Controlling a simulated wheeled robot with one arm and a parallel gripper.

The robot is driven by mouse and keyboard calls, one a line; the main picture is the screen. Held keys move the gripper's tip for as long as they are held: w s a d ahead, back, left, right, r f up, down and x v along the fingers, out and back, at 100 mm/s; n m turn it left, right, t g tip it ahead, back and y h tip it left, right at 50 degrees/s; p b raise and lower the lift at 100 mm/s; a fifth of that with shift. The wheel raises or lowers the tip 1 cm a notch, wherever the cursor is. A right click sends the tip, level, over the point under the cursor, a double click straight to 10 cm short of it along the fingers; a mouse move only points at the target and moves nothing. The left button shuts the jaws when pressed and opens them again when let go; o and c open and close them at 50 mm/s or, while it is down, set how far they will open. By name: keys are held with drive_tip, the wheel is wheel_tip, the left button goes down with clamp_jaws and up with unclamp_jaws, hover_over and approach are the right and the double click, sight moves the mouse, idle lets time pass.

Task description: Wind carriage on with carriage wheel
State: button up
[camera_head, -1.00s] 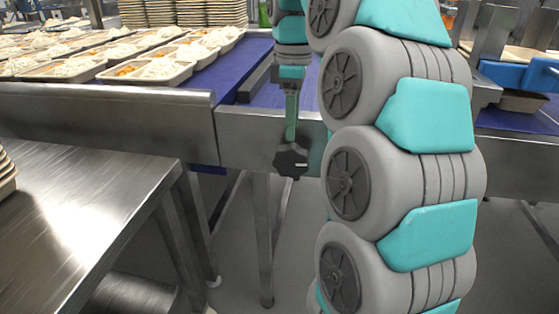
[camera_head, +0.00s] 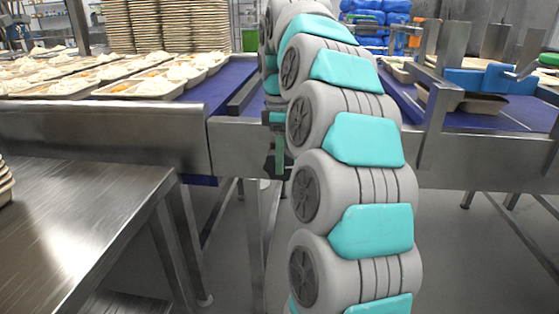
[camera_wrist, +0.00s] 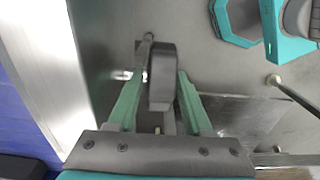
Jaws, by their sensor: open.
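The carriage wheel (camera_wrist: 162,88) is a dark grey handwheel, seen nearly edge-on in the wrist view. It sits on a shaft at the front of the steel conveyor frame. My gripper (camera_wrist: 160,75) is open, with one green finger on each side of the wheel. A gap shows beside the fingers, and I cannot tell whether either one touches it. In the head view my gripper (camera_head: 277,150) is mostly hidden behind my arm, and little of the wheel can be made out there. I cannot tell which part is the carriage.
Filled trays (camera_head: 140,88) cover the blue belt (camera_head: 212,88) at left, with tall tray stacks (camera_head: 165,25) behind. A steel table (camera_head: 75,210) stands front left. A blue bracket (camera_head: 490,80) with a tray (camera_head: 470,101) sits over the belt at right. Frame legs (camera_head: 254,240) stand below.

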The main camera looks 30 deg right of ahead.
clamp_jaws()
drive_tip(key=shift+r, duration=0.1)
drive_tip(key=shift+w+a+r+g+h+p, duration=0.1)
drive_tip(key=shift+a+r+g+h+p, duration=0.1)
drive_tip(key=shift+g+h+p, duration=0.7)
drive_tip(key=shift+f+h+p, duration=0.25)
drive_tip(key=shift+h+p, duration=0.15)
drive_tip(key=shift+p, duration=0.3)
unclamp_jaws()
